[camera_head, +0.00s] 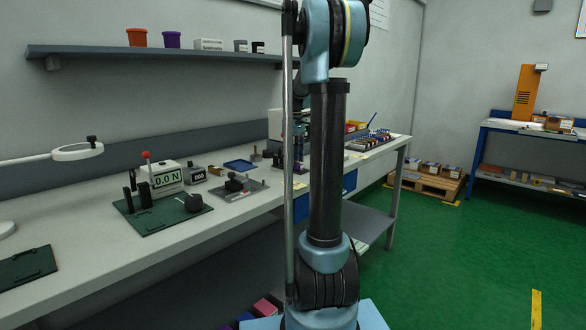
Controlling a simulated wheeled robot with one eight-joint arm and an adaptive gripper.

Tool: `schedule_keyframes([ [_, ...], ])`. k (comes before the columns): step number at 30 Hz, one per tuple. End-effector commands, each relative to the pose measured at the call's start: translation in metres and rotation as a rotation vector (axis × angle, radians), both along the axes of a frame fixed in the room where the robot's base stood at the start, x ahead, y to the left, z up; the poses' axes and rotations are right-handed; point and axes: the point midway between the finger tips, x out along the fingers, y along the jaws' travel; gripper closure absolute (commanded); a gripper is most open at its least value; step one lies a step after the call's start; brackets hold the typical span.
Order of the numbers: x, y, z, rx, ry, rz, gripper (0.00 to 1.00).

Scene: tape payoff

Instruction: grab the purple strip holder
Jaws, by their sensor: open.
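A small purple piece (299,168), which looks like the purple strip holder, shows on the long bench just left of my upright arm. It is small and partly hidden, so its full shape is not clear. My gripper (294,150) seems to hang beyond my arm, above the bench close to this piece. It is open, and my arm hides part of it. I cannot tell whether it touches the purple piece.

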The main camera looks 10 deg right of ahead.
Motion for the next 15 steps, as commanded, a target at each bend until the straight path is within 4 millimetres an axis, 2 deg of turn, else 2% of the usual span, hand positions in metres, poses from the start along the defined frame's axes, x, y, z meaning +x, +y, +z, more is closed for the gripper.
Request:
schedule_keyframes([
  [3, -0.0001, 0.0002, -0.0073, 0.000, 0.000, 0.000, 0.58],
  [10, -0.0002, 0.0002, -0.0082, 0.000, 0.000, 0.000, 0.58],
  [11, -0.0002, 0.0002, -0.0082, 0.000, 0.000, 0.000, 0.63],
  [15, -0.0001, 0.0003, -0.0081, 0.000, 0.000, 0.000, 0.95],
])
